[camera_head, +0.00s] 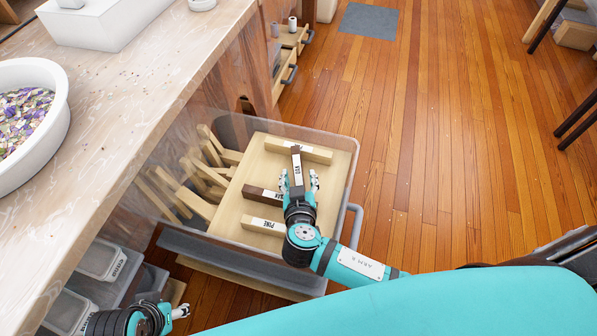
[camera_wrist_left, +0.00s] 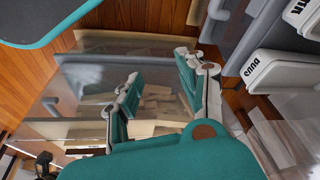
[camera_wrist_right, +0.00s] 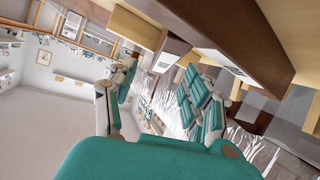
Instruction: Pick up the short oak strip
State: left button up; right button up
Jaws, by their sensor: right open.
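Several labelled wood strips lie on a light panel in the open drawer. A pale strip (camera_head: 312,153) lies across the far end. A dark strip (camera_head: 296,163) points from it toward my right gripper (camera_head: 300,180). A brown strip (camera_head: 256,192), its label partly hidden, and a pale strip labelled PINE (camera_head: 262,225) lie to the left. I cannot tell from the labels which strip is oak. My right gripper is open, its fingers apart near the dark strip's near end; it holds nothing visible. My left gripper (camera_wrist_left: 158,88) is open and empty, low beside the drawer.
The clear-walled drawer (camera_head: 352,163) also holds several loose pale sticks (camera_head: 190,200) on its left side. The workbench (camera_head: 120,95) with a white bowl (camera_head: 62,110) stands left. Labelled bins (camera_head: 100,262) sit below. The wooden floor right of the drawer is clear.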

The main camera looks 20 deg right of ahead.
aim_at(298, 168)
jog(key=b+x, duration=0.1)
jog(key=x, duration=0.3)
jog(key=shift+w+a+f, duration=0.1)
jog(key=shift+w+a, duration=0.05)
jog(key=shift+w, duration=0.05)
jog(key=shift+w+f, duration=0.2)
jog(key=shift+w, duration=0.3)
pick_arm(q)
jog(key=shift+v, duration=0.9)
pick_arm(e)
grip_shut()
pick_arm(q)
jog(key=shift+s, duration=0.1)
